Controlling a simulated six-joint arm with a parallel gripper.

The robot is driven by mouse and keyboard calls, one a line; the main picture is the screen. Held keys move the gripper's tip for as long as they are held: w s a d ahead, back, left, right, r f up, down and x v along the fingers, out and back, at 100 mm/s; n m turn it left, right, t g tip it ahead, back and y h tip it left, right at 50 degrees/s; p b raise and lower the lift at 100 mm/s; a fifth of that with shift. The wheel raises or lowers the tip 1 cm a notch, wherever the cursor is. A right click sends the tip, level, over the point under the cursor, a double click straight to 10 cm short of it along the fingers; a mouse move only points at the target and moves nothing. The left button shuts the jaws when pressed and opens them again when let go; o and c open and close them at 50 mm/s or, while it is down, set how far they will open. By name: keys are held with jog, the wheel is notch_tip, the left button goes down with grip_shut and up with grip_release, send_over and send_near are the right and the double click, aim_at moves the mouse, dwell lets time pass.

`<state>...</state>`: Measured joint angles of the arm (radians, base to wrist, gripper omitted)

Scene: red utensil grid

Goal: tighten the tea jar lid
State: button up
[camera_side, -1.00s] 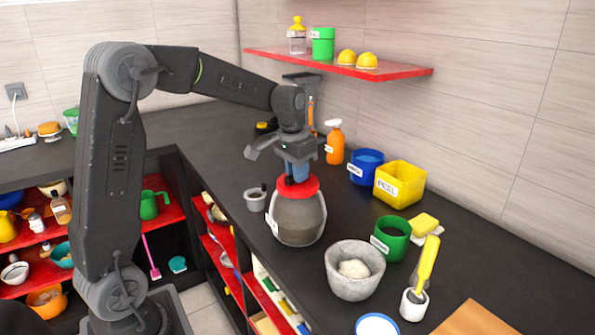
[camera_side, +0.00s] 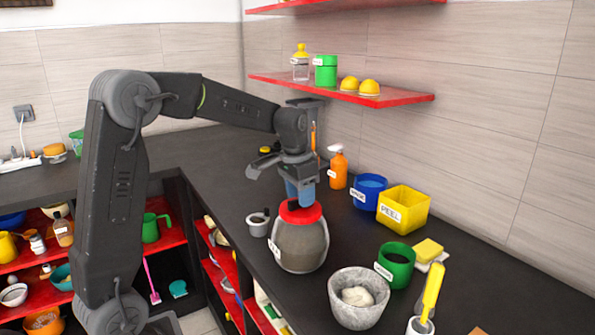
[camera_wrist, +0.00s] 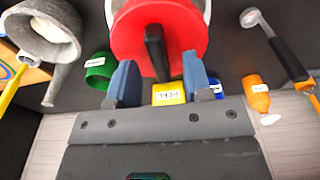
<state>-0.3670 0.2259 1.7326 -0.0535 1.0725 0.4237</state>
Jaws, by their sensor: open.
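The tea jar (camera_side: 299,246) is a grey, round-bodied jar with a white label, standing upright on the dark counter. Its red lid (camera_side: 301,213) sits on top and has a dark bar-shaped handle. In the wrist view the red lid (camera_wrist: 176,28) fills the top middle, with the black handle (camera_wrist: 156,54) pointing down between the fingers. My gripper (camera_side: 300,198) is just above the lid. In the wrist view my gripper (camera_wrist: 160,84) has its two blue fingers apart, one on each side of the handle's end, with nothing held. Whether the fingers touch the lid cannot be told.
A grey stone mortar (camera_side: 358,299), green cup (camera_side: 396,265), yellow PEEL box (camera_side: 403,209), blue container (camera_side: 369,191) and orange spray bottle (camera_side: 338,169) stand right of the jar. A red shelf (camera_side: 340,89) hangs behind.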

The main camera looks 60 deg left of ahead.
notch_tip(320, 180, up, 13)
jog(key=s, duration=0.1)
jog(key=shift+s, duration=0.3)
jog(key=shift+f, duration=0.1)
jog(key=s+d+f+t, duration=0.2)
jog(key=s+d+f, duration=0.3)
jog(key=s, duration=0.5)
jog(key=s+d+f+t, duration=0.2)
jog(key=s+d+f, duration=0.2)
jog(key=s+d, duration=0.5)
jog(key=shift+s+d+f, duration=0.35)
jog(key=shift+s+d, duration=0.05)
jog(key=shift+d, duration=0.05)
